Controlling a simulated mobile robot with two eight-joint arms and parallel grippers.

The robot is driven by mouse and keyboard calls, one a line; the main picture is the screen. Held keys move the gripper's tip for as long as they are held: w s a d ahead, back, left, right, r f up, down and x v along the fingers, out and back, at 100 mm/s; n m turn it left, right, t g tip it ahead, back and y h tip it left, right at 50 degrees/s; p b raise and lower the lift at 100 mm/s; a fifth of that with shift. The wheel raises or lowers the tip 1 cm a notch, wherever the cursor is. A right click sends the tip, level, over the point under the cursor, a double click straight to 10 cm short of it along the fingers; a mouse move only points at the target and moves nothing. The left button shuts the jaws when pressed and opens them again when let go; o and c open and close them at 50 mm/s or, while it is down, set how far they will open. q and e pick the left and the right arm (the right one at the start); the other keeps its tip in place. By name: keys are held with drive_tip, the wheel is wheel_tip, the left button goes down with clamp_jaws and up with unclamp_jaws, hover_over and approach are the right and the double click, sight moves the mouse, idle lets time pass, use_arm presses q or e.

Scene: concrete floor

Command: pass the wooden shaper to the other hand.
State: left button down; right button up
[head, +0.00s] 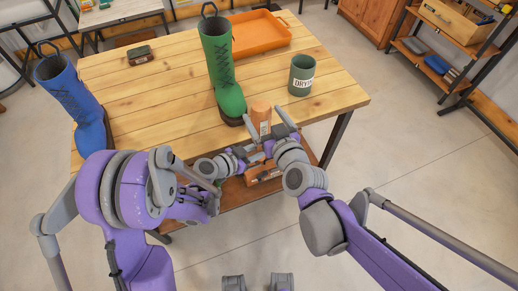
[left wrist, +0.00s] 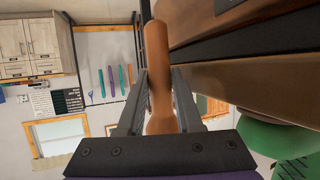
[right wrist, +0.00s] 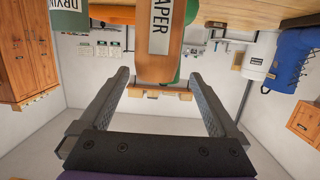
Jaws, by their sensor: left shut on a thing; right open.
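My right gripper (head: 268,132) is open close to the shaper. In the right wrist view the labelled shaper (right wrist: 148,65) lies ahead, between the spread finger directions (right wrist: 160,78).
The wooden table (head: 165,95) holds a green boot (head: 222,65), a green cup (head: 301,75), an orange tray (head: 262,32) and a dark brush-like item (head: 139,55). A blue boot (head: 75,100) stands at the left edge.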

drive_tip(key=s+d+f+m+g+h, duration=0.2)
drive_tip(key=s+d+f+g, duration=0.2)
drive_tip(key=s, duration=0.5)
drive_tip(key=s+d+f+m+g+h, duration=0.1)
drive_tip(key=s+d+f+g+h, duration=0.2)
drive_tip(key=s+d, duration=0.7)
wheel_tip(320, 180, down, 5)
drive_tip(key=shift+s+d+r+m+g, duration=0.1)
drive_tip(key=shift+s+d+m+g, duration=0.25)
drive_tip(key=shift+g, duration=0.85)
drive_tip(key=shift+w+a, duration=0.1)
drive_tip(key=shift+w, duration=0.05)
